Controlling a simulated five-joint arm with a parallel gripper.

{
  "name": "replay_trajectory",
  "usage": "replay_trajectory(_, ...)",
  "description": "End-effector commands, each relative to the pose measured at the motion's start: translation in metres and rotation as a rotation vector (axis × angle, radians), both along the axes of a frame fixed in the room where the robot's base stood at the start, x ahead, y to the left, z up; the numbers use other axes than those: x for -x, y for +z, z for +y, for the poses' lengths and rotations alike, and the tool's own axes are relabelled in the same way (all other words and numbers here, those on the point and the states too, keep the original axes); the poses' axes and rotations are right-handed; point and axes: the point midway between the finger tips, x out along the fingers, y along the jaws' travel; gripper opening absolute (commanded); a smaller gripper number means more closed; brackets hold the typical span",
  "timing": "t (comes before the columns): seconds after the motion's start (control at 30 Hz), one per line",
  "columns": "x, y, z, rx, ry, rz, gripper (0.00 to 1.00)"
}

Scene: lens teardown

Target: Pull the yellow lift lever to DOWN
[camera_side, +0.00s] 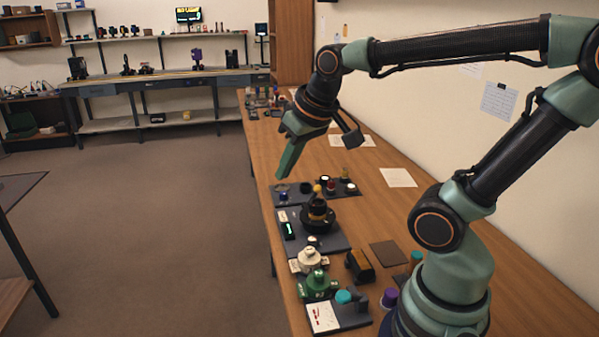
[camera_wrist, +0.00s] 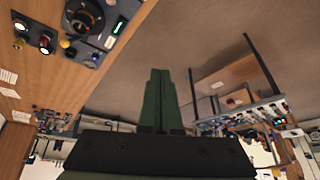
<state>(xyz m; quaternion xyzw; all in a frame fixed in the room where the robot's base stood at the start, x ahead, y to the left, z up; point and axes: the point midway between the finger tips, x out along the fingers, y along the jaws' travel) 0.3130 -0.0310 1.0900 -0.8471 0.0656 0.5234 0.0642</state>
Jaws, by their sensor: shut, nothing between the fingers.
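A yellow ball knob (camera_side: 317,188), which looks like the lift lever's end, shows at the dark round lens stand (camera_side: 318,215) on the bench. The lever's shaft and its UP or DOWN setting are too small to tell. My gripper (camera_side: 281,174) is shut and empty, its green fingers pointing down above the bench's left edge, left of the knob and apart from it. In the wrist view the closed fingers (camera_wrist: 160,74) point out over the floor. The lens stand (camera_wrist: 84,18) is at the upper left there, with a small yellow knob (camera_wrist: 65,43) beside it.
A dark panel (camera_side: 262,191) with small knobs and lamps lies behind the stand. A cream part (camera_side: 309,259), a green part (camera_side: 318,284) and a black block (camera_side: 360,266) stand nearer. Paper (camera_side: 398,178) lies on the right. Open floor (camera_side: 150,220) is to the left.

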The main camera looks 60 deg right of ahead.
Motion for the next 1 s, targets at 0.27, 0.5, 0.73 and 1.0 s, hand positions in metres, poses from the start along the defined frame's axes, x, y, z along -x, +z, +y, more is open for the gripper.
replay_trajectory(0.27,-0.055,-0.004,-0.091,-0.094,-0.397,0.051,0.0)
replay_trajectory(0.5,-0.082,-0.031,-0.187,-0.175,-0.739,0.078,0.0)
replay_trajectory(0.73,-0.083,-0.073,-0.277,-0.245,-1.033,0.088,0.0)
replay_trajectory(1.0,-0.074,-0.1,-0.321,-0.28,-1.182,0.088,0.0)
